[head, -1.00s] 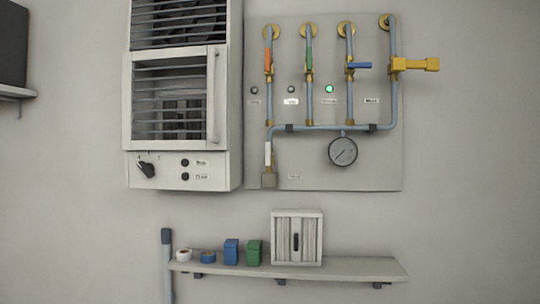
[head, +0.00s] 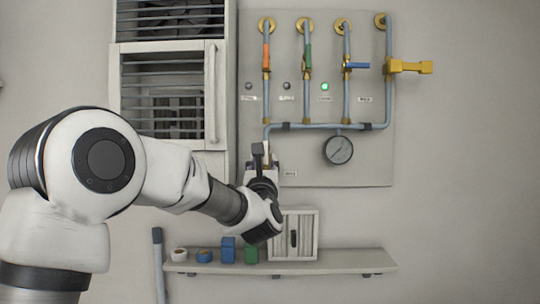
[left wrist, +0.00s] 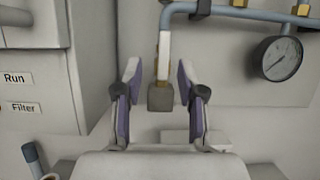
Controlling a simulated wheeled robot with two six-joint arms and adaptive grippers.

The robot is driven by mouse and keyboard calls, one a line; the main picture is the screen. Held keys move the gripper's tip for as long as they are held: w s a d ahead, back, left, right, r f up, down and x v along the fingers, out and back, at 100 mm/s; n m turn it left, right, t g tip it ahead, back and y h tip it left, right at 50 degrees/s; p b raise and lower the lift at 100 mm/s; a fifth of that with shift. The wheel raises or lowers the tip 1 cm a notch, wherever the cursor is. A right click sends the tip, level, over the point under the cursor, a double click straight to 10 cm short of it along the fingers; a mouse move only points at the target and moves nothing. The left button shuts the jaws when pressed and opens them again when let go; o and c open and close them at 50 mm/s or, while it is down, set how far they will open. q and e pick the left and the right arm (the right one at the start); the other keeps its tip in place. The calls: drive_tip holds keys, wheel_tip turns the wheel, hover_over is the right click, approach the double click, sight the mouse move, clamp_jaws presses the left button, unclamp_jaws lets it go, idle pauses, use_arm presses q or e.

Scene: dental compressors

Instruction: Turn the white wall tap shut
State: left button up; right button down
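The white wall tap (left wrist: 164,52) shows in the left wrist view as an upright white lever in line with its pipe, with a grey-brown block (left wrist: 160,97) below. My left gripper (left wrist: 158,82) is open, its two purple-padded fingers left and right of the tap with gaps on both sides. I cannot tell whether the fingertips reach as deep as the lever. In the head view my left gripper (head: 264,163) is at the lower left of the pipe panel and partly hides the tap. My right gripper is in neither view.
The panel (head: 350,165) carries pipes with orange, green, blue (head: 357,66) and yellow (head: 410,67) handles, and a gauge (head: 338,150). A louvred cabinet (head: 165,60) stands close left. Below is a shelf (head: 340,262) with a small white box (head: 305,225) and small coloured items.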

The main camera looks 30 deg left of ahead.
sight(266, 153)
use_arm(q)
drive_tip(key=p+x, duration=0.2)
drive_tip(key=x, duration=0.1)
drive_tip(key=p+x, duration=0.1)
drive_tip(key=x, duration=0.2)
drive_tip(key=shift+w+f+p, duration=0.1)
drive_tip(key=shift+w+p, duration=0.25)
drive_tip(key=shift+w, duration=0.1)
drive_tip(key=shift+a, duration=0.15)
drive_tip(key=shift+w+d, duration=0.1)
drive_tip(key=shift+d, duration=0.1)
clamp_jaws()
drive_tip(key=shift+a, duration=0.1)
drive_tip(key=shift+f, duration=0.1)
